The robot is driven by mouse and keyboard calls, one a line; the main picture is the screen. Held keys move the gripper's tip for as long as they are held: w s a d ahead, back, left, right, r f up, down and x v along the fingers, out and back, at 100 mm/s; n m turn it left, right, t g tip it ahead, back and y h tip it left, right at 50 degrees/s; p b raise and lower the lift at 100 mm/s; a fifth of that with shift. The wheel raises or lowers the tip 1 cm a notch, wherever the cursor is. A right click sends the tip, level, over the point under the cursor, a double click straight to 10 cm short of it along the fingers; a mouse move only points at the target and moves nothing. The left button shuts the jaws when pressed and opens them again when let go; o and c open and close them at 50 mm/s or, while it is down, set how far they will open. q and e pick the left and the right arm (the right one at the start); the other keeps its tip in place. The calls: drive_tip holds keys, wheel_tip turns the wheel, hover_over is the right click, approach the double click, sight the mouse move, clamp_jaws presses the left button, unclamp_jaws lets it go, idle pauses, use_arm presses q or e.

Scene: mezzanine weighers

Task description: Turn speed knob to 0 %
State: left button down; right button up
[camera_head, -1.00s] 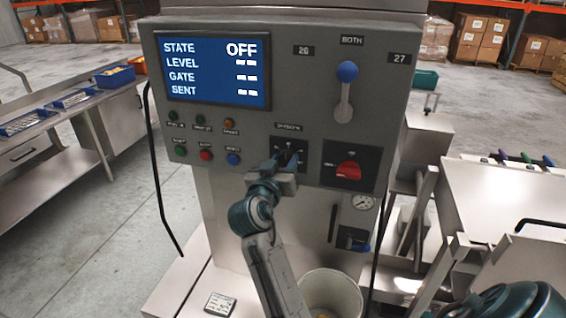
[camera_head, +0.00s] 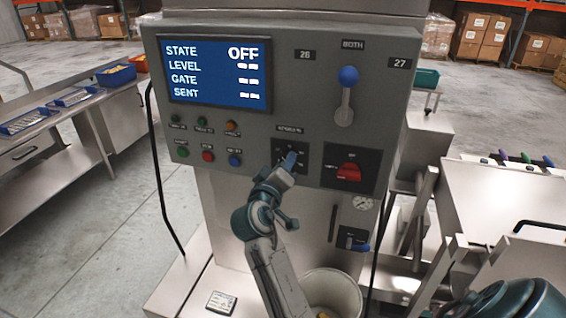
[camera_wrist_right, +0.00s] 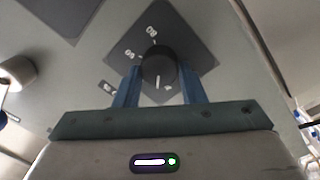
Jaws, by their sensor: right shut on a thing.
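The speed knob (camera_wrist_right: 158,66) is a dark round knob on a dark square plate (camera_wrist_right: 181,32) with white scale marks, seen in the right wrist view. Its white pointer line faces the gripper's palm in that view. My right gripper (camera_wrist_right: 160,86) has its two blue fingers on either side of the knob, shut on it. In the head view the right gripper (camera_head: 289,161) is at the knob's plate (camera_head: 276,150) and hides most of the knob. The scale numbers are too small or blurred to read surely. My left gripper is not in view.
The screen (camera_head: 215,75) reads STATE OFF. Several small buttons sit left of the knob, a red switch (camera_head: 349,172) right of it, and a blue-balled lever (camera_head: 347,77) above right. A white bucket (camera_head: 333,292) stands below.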

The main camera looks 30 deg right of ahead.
drive_tip(key=shift+d+r+n+t+y+p, duration=0.15)
drive_tip(key=shift+n+t+p, duration=0.15)
drive_tip(key=shift+n, duration=3.8)
drive_tip(key=shift+r+n+t+y+p, duration=0.15)
drive_tip(key=shift+n+t+p, duration=0.1)
drive_tip(key=shift+n, duration=3.85)
drive_tip(key=shift+f, duration=0.1)
drive_tip(key=shift+n, duration=0.3)
drive_tip(key=o, duration=1)
drive_tip(key=shift+d+f, duration=0.1)
drive_tip(key=shift+f, duration=0.2)
